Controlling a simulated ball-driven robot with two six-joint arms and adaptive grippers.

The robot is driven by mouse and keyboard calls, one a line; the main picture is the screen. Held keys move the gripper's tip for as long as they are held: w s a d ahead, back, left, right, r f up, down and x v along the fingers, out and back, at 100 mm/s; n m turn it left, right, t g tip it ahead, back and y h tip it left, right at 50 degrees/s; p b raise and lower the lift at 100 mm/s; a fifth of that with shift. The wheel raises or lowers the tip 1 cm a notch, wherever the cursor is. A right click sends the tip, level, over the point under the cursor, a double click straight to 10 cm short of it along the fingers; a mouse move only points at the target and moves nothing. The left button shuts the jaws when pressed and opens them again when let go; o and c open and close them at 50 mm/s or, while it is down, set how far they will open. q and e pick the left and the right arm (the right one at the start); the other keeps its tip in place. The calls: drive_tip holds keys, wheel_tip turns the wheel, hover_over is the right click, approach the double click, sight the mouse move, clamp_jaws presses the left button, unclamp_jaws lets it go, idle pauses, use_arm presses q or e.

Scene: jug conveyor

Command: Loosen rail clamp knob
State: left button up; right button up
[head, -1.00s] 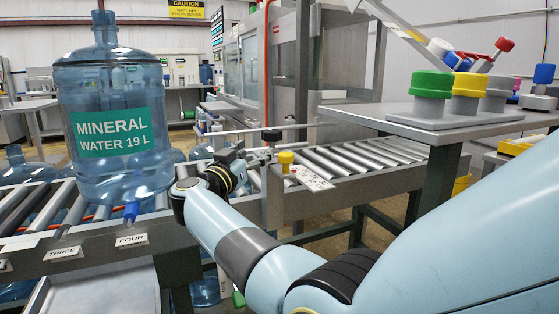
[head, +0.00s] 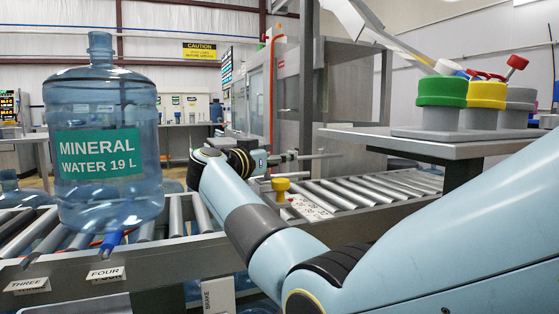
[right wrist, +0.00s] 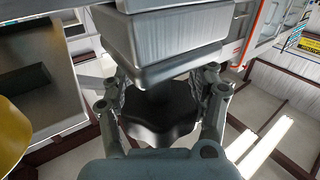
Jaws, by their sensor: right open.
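In the right wrist view a black lobed knob (right wrist: 160,120) sits under a grey metal block (right wrist: 160,45). My right gripper (right wrist: 162,92) is open, with one finger on each side of the knob. I cannot tell whether either finger touches it. In the head view my right gripper (head: 262,160) is small and seen from behind, beside the conveyor at the rail. The black knob cannot be made out clearly there. My left gripper is not in view.
A large water jug (head: 108,185) stands on the rollers at left. A yellow knob (head: 281,187) sits by a marked plate (head: 308,207) just right of my gripper. The roller conveyor (head: 375,190) is empty at right. A table (head: 345,137) bears green, yellow and grey holders.

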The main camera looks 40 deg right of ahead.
drive_tip(key=c, duration=0.6)
drive_tip(key=shift+d+f, duration=0.1)
clamp_jaws()
drive_tip(key=shift+f, duration=0.15)
